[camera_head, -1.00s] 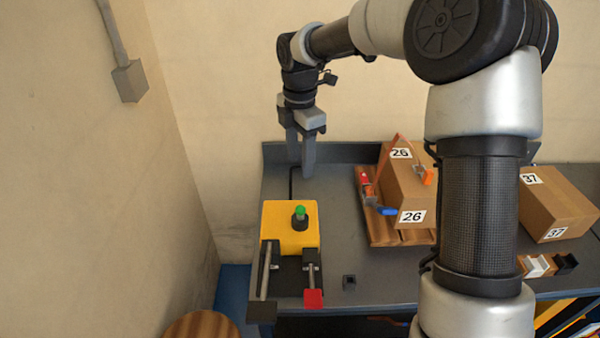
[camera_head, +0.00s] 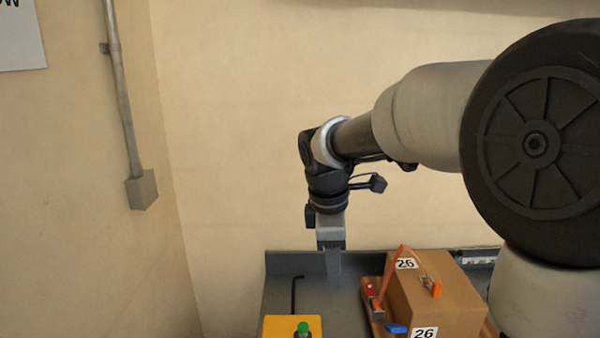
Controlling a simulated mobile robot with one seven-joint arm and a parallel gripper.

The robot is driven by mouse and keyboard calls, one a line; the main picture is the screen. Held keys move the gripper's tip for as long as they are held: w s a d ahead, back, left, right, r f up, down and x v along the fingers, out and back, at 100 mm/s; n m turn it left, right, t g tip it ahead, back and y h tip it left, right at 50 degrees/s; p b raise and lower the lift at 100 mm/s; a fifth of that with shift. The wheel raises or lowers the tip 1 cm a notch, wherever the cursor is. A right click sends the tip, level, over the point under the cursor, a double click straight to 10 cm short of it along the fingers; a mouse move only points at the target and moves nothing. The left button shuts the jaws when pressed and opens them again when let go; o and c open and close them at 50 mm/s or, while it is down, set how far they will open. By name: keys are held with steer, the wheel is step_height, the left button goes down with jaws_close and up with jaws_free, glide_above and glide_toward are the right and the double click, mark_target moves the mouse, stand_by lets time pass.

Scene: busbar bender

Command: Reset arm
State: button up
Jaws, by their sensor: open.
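My gripper (camera_head: 332,262) hangs from my arm in front of the bench's back edge, fingers pointing down. It holds nothing that I can see; its fingers overlap in this view. Below it to the left is the yellow busbar bender (camera_head: 276,326) with a green button (camera_head: 303,328). Only the bender's top part is in view, and my gripper is apart from it. A black bent rod (camera_head: 294,292) stands behind the bender.
A wall conduit with a grey box (camera_head: 141,191) is at left. The wall behind is bare.

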steer(key=s+d+r+m+t, duration=0.1)
steer(key=s+d+r+m, duration=0.2)
steer(key=s+m, duration=0.3)
steer(key=s+d+r+m+t, duration=0.2)
steer(key=s+d+r+m, duration=0.1)
steer(key=s+m, duration=0.4)
steer(key=s+d, duration=0.1)
steer(key=s, duration=0.2)
steer(key=shift+d, duration=0.25)
steer(key=s+m, duration=0.1)
steer(key=s, duration=0.1)
steer(key=s+f+m+y, duration=0.1)
steer(key=s+m, duration=0.1)
steer(key=shift+s+a+m+t+p, duration=0.1)
steer(key=shift+a+m+t+p, duration=0.1)
steer(key=shift+m+t+p, duration=0.15)
steer(key=shift+c, duration=0.6)
steer(key=shift+s+f, duration=0.1)
steer(key=shift+s, duration=0.15)
steer(key=shift+c, duration=1.2)
